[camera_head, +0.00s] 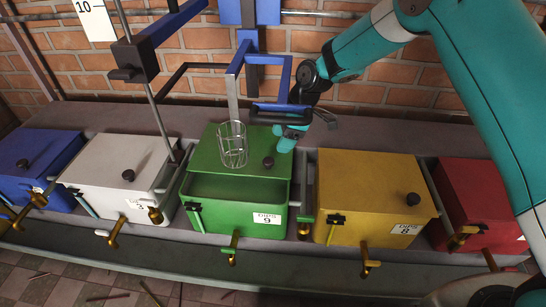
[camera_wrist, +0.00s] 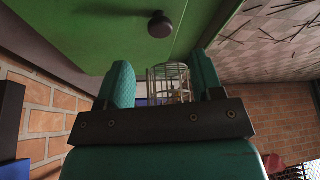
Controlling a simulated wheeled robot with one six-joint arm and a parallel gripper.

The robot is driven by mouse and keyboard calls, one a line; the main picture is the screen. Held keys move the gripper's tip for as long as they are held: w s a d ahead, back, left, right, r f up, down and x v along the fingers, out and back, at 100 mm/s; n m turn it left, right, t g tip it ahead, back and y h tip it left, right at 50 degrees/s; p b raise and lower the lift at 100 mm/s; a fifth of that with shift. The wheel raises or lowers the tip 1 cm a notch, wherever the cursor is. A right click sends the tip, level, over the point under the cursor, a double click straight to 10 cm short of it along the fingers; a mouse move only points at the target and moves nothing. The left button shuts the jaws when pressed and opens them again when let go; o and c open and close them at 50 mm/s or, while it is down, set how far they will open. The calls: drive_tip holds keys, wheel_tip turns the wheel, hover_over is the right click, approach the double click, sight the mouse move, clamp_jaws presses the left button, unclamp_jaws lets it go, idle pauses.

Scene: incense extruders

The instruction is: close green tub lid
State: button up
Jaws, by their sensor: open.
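The green tub (camera_head: 238,218) stands in the middle of the row, labelled "DIPS 9". Its flat green lid (camera_head: 213,150) sits back from the front edge, leaving an open strip along the front. The lid has a dark round knob (camera_head: 268,162), which also shows in the wrist view (camera_wrist: 160,25). A clear ribbed glass (camera_head: 232,148) stands on the lid, left of the knob. My gripper (camera_head: 284,141) is open at the lid's back right, behind the knob. In the wrist view the glass (camera_wrist: 168,82) shows between the two teal fingers; contact cannot be told.
The white tub (camera_head: 115,170) and blue tub (camera_head: 35,155) stand left; the yellow tub (camera_head: 365,190) and red tub (camera_head: 480,200) stand right. Their lids look shut. A blue frame (camera_head: 233,85) rises behind the green tub, close to my gripper. Brass taps (camera_head: 234,245) line the front.

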sight(270, 160)
drive_tip(key=b+x, duration=0.4)
drive_tip(key=x, duration=0.3)
drive_tip(key=shift+f, duration=0.15)
